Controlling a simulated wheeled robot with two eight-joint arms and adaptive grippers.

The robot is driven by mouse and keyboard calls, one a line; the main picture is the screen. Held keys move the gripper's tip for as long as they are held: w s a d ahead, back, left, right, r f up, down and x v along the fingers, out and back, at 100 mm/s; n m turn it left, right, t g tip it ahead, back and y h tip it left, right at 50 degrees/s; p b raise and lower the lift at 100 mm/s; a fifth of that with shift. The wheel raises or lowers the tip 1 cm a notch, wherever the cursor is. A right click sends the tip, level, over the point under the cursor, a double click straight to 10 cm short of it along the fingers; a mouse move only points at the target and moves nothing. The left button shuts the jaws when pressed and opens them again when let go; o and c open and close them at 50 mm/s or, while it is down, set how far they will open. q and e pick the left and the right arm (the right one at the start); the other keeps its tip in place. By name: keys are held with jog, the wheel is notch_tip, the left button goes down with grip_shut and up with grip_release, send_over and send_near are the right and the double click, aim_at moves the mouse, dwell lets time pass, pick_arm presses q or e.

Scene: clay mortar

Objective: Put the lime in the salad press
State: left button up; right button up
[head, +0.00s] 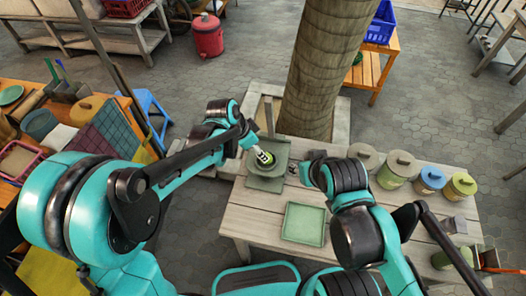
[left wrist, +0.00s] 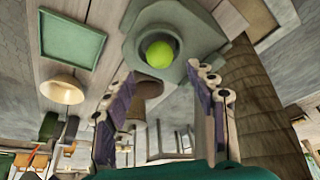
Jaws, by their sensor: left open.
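The lime (left wrist: 159,54) is a bright green ball in the left wrist view. It appears in the round opening of the grey-green salad press (left wrist: 135,42), which has a wide square base. In the head view the press (head: 266,184) stands on the wooden table, partly hidden by my left gripper. My left gripper (left wrist: 161,73) is open, its fingers on either side below the lime in the picture, with a gap showing and nothing clamped. In the head view my left gripper (head: 264,157) is above the press. My right gripper (head: 293,170) is right of the press, its fingers too small to read.
An empty-looking square green tray (head: 304,224) lies in front of the press. Several lidded canisters (head: 394,170) stand along the table's right side. A tree trunk (head: 318,75) rises behind the table. A cluttered side table (head: 90,108) is at left.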

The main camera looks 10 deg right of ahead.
pick_arm(q)
jog(key=s+a+r+n+t+y, duration=0.1)
jog(key=s+a+r+n, duration=0.2)
jog(key=a+r, duration=0.3)
jog(key=s+a+r+n+t, duration=0.1)
jog(key=s+a+r+n, duration=0.25)
jog(key=a, duration=0.35)
jog(key=s+a+r+n+t+y, duration=0.1)
jog(key=s+a+n+t+y, duration=0.2)
jog(key=s+a+n, duration=0.4)
jog(key=shift+s+a+r+p, duration=0.35)
jog(key=shift+s+a+p, duration=0.15)
jog(key=shift+a, duration=2.05)
